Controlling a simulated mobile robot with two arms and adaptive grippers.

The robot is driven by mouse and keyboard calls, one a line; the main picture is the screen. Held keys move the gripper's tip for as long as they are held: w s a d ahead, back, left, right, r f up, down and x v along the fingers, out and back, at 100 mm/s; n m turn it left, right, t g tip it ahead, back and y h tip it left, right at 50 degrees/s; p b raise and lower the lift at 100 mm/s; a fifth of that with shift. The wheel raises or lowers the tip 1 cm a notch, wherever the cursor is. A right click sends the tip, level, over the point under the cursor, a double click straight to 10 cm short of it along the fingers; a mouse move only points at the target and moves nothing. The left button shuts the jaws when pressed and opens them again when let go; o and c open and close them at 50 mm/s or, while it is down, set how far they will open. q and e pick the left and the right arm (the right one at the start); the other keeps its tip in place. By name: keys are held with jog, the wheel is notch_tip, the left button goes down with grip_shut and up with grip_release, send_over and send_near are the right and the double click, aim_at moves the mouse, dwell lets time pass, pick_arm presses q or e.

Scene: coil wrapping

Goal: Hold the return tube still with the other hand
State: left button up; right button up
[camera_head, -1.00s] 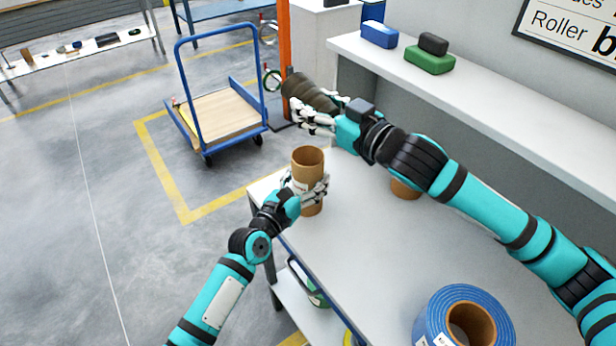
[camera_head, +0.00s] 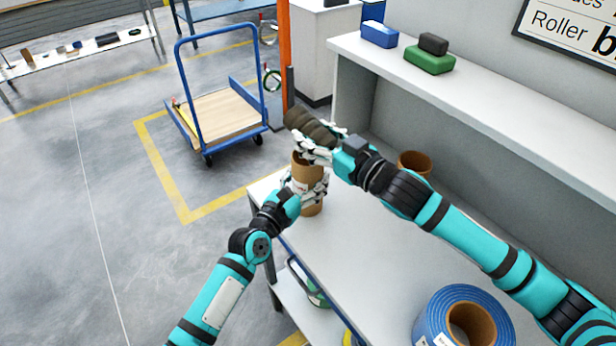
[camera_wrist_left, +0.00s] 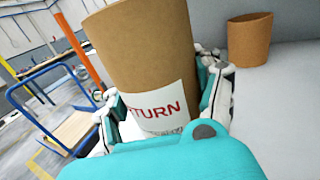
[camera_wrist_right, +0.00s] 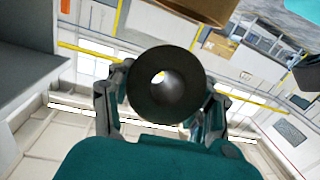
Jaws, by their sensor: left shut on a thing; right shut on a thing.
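In the left wrist view, the tube (camera_wrist_left: 145,50) shows a white label with red letters, partly "TURN". My left gripper (camera_head: 308,190) is shut around its lower part, fingers on both sides. My right gripper (camera_head: 320,146) is shut on a dark brown ribbed cylinder (camera_head: 304,122), held tilted just above the tube and hiding part of its mouth. In the right wrist view, the dark cylinder (camera_wrist_right: 145,95) shows a hollow end; whether it touches the tube is unclear.
A shorter brown tube (camera_head: 414,163) stands farther back on the table (camera_head: 370,235), partly behind my right arm. A blue coil (camera_head: 435,310) lies at the front right. A shelf (camera_head: 480,105) with green and blue blocks runs behind. The table's middle is clear.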

jog(key=shift+f, duration=1.35)
jog(key=o, duration=1.3)
jog(key=shift+o, duration=0.2)
jog(key=shift+f, duration=0.1)
jog(key=v, duration=1.2)
jog(key=shift+o, duration=0.2)
